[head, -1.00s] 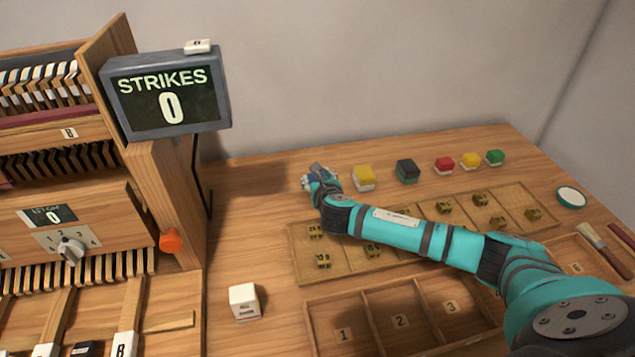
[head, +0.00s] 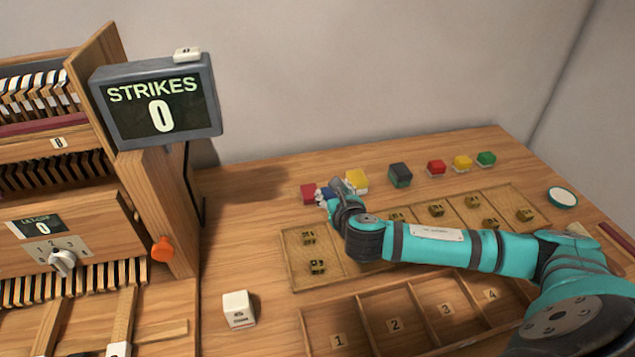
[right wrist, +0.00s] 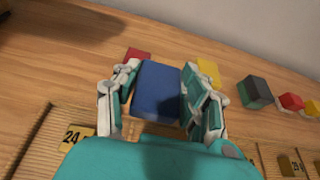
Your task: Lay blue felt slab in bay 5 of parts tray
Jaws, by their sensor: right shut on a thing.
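The blue felt slab (right wrist: 158,88) sits between the fingers of my right gripper (right wrist: 160,100) in the right wrist view, which is shut on it. In the head view only a bit of the slab (head: 325,194) shows beside my right gripper (head: 335,192), between a red block and a yellow block. The parts tray (head: 357,315) lies at the front of the bench, with compartments labelled 1, 2, 3 and 4 visible. Bay 5 is hidden behind my right arm. My left gripper is not in view.
A red block (head: 308,192), a yellow block (head: 357,180) and a dark block (head: 400,175) stand in the back row with smaller coloured ones. A shallow tray with brass pieces (head: 292,265) lies before them. A white block (head: 238,309) stands left of the parts tray.

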